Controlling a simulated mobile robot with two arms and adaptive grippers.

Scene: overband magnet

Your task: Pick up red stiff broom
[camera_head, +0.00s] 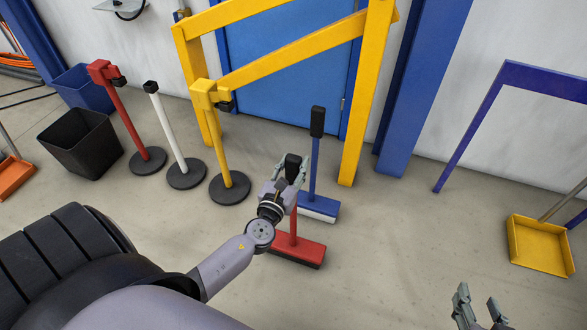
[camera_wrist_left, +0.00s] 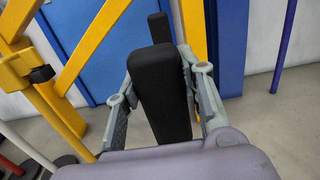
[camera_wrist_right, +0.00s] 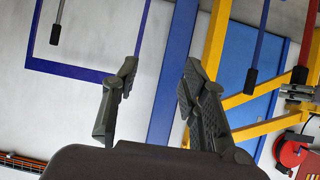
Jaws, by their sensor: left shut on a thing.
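The red stiff broom (camera_head: 298,248) stands upright in the head view, its red head with dark bristles on the floor. My left gripper (camera_head: 292,174) is shut on its black handle grip, which fills the space between the fingers in the left wrist view (camera_wrist_left: 162,92). My wrist hides part of the red shaft. My right gripper (camera_head: 478,305) is at the lower right of the head view, away from the broom. In the right wrist view its fingers (camera_wrist_right: 152,95) are apart with nothing between them.
A blue broom (camera_head: 318,209) stands just behind the red one. Yellow (camera_head: 228,150), white (camera_head: 170,135) and red (camera_head: 128,120) posts stand at left, by a black bin (camera_head: 78,142). A yellow dustpan (camera_head: 540,246) is at right. A yellow frame (camera_head: 362,95) stands behind. Floor between is clear.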

